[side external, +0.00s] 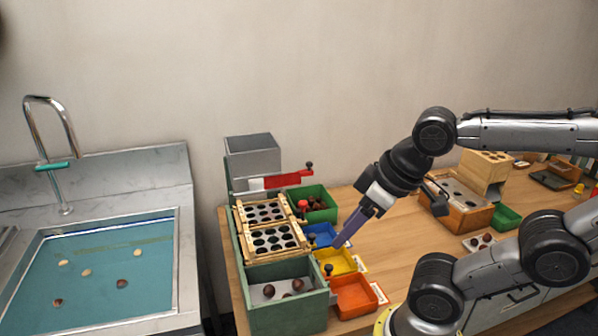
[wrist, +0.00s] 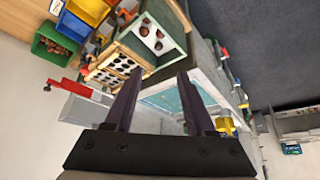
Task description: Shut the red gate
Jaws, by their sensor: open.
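The red gate (side external: 287,180) is a flat red strip with a black knob at its right end. It sticks out sideways below the grey hopper (side external: 252,157), above the green bin. In the wrist view the red gate (wrist: 70,88) shows at the left, beside the grey hopper (wrist: 84,112). My gripper (side external: 338,243) points down and left near the blue and yellow bins, to the right of and lower than the red gate. In the wrist view my gripper (wrist: 156,80) has its two dark fingers apart with nothing between them. It is not touching the gate.
A sorter with a perforated wooden-framed tray (side external: 270,227) stands under the hopper. Green (side external: 325,200), blue (side external: 321,235), yellow (side external: 337,262) and orange (side external: 354,297) bins line its right side. A sink (side external: 100,270) is at left. Bare table lies right of the bins.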

